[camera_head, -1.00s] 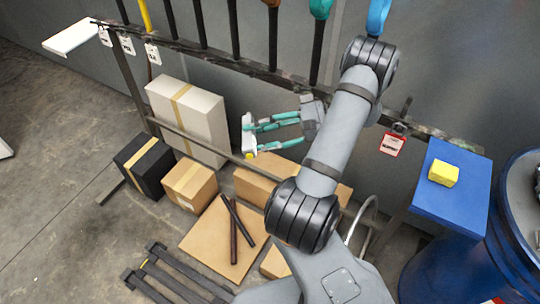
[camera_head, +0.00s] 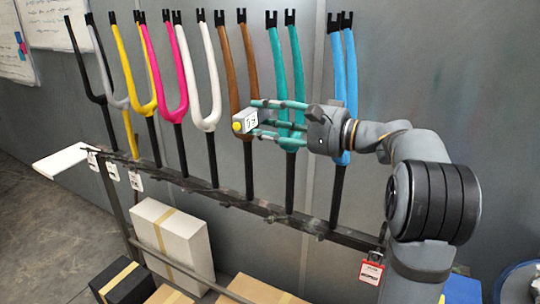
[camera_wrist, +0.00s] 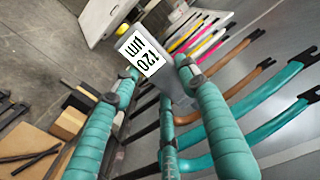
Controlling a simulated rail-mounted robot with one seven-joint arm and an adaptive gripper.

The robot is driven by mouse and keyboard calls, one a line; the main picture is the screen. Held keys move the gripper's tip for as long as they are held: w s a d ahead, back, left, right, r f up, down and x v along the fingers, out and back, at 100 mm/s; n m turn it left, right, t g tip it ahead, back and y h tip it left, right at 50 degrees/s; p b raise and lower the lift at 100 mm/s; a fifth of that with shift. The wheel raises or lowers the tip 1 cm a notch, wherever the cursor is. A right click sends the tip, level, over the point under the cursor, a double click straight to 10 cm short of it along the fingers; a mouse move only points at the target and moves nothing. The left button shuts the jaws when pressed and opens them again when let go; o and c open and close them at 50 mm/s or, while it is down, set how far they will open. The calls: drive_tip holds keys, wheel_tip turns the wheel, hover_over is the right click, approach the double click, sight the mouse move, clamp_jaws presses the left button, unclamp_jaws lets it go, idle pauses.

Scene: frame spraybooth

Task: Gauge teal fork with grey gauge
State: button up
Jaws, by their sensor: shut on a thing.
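The teal fork (camera_head: 298,70) stands upright on the rack with its two prongs up, between the brown and blue forks. My gripper (camera_head: 262,119) has teal fingers and is shut on the grey gauge (camera_head: 249,117), a small block with a white display and a yellow tip. The gripper reaches leftward across the teal fork, partly hiding it. The gauge is left of the teal fork, overlapping the brown one in the picture; contact cannot be told. In the wrist view the gauge (camera_wrist: 150,53) reads what looks like 120 µm, and the teal prongs (camera_wrist: 275,82) lie to its right.
A blue fork (camera_head: 343,80) stands right of the teal one. Brown (camera_head: 228,65), white (camera_head: 210,75), pink (camera_head: 180,95) and other forks stand leftward along the dark rack rail (camera_head: 262,209). A grey wall is behind. Boxes (camera_head: 172,240) sit below; a red tag (camera_head: 371,272) hangs at right.

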sight(271, 113)
drive_tip(key=shift+s+a+y, duration=0.15)
drive_tip(key=shift+a+y, duration=0.1)
drive_tip(key=shift+y, duration=0.05)
drive_tip(key=shift+w+a, duration=0.2)
drive_tip(key=shift+a, duration=0.3)
drive_tip(key=shift+s+d, duration=0.1)
drive_tip(key=shift+d, duration=0.2)
drive_tip(key=shift+a+f+b, duration=0.15)
drive_tip(key=shift+f+b, duration=0.05)
drive_tip(key=shift+b, duration=0.55)
drive_tip(key=w, duration=0.1)
drive_tip(key=w+d+p, duration=0.1)
drive_tip(key=w, duration=0.1)
drive_tip(key=shift+d+r, duration=0.25)
drive_tip(key=shift+d, duration=0.1)
drive_tip(key=shift+w+d+p, duration=0.35)
drive_tip(key=shift+w, duration=0.45)
drive_tip(key=shift+w+d+p, duration=0.35)
drive_tip(key=shift+w+d, duration=0.1)
drive_tip(key=shift+w, duration=0.35)
drive_tip(key=shift+f, duration=0.1)
